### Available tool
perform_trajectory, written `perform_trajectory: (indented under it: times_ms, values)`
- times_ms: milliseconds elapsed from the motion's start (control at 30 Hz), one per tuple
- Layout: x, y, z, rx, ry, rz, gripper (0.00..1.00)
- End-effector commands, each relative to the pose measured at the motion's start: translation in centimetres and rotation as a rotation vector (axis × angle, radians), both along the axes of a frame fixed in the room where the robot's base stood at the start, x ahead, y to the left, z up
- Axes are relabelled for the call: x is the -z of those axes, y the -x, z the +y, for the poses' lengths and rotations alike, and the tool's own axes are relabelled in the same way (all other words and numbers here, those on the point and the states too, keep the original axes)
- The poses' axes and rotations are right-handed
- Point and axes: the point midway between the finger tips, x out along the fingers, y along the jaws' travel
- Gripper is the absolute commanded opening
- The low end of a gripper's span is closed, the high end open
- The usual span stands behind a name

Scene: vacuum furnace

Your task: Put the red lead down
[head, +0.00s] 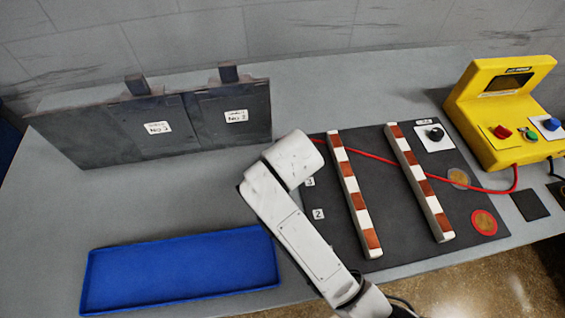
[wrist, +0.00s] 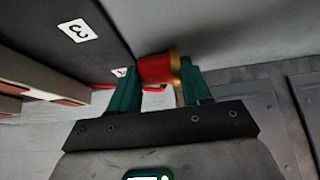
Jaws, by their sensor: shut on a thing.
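The red lead (head: 465,187) leaves the front of the yellow unit (head: 500,110). It runs left over the dark mat (head: 385,200) and past both striped bars to behind my arm. In the wrist view my gripper (wrist: 160,84) is shut on the lead's red plug end (wrist: 157,69), which has a brass-coloured rim. The plug lies across between the green fingers, close to the grey table and the mat's edge. In the head view my white arm hides the gripper and plug. A red-ringed copper disc (head: 484,222) lies at the mat's right front.
Two red-and-white bars (head: 356,200) (head: 420,180) lie across the mat. A blue tray (head: 180,270) lies front left. Dark panels (head: 160,128) stand behind. Table between panels and tray is clear.

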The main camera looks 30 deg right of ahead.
Motion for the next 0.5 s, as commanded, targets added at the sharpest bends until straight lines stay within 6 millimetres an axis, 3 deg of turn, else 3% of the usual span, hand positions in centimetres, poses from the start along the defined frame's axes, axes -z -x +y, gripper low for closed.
perform_trajectory:
  times_ms: [300,333,500]
  values:
    - [0.19,0.0,-0.01,0.0,0.0,-0.001,0.0]
    - [0.14,0.01,0.0,0.0,0.0,0.0,0.51]
    - [0.14,0.01,0.0,0.0,0.0,0.0,0.67]
